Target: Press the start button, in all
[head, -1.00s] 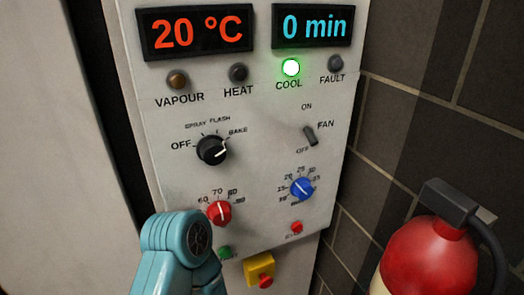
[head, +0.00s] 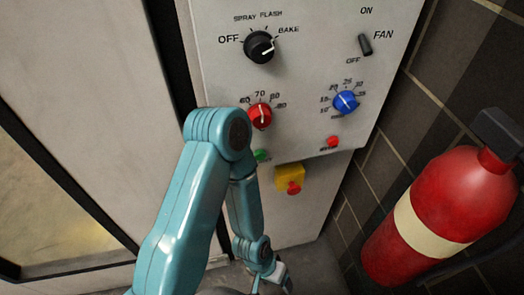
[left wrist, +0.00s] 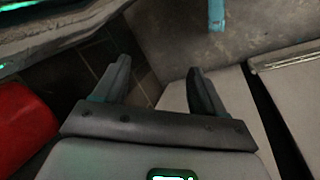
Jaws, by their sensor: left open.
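The green button (head: 262,155) sits low on the grey control panel (head: 310,70), below the red dial. My left arm's elbow partly covers the area beside it, and its label is too small to read. A red button (head: 333,142) sits to its right, below the blue dial. My left gripper (head: 277,284) hangs low in the head view, below the panel and apart from the green button. In the left wrist view its two fingers (left wrist: 160,82) are spread with nothing between them; the green button cannot be made out there. My right gripper is in neither view.
A yellow box with a red knob (head: 290,180) is below the buttons. The black selector (head: 260,47), red dial (head: 260,115), blue dial (head: 345,102) and fan switch (head: 365,44) are on the panel. A red fire extinguisher (head: 440,205) stands at right by the tiled wall.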

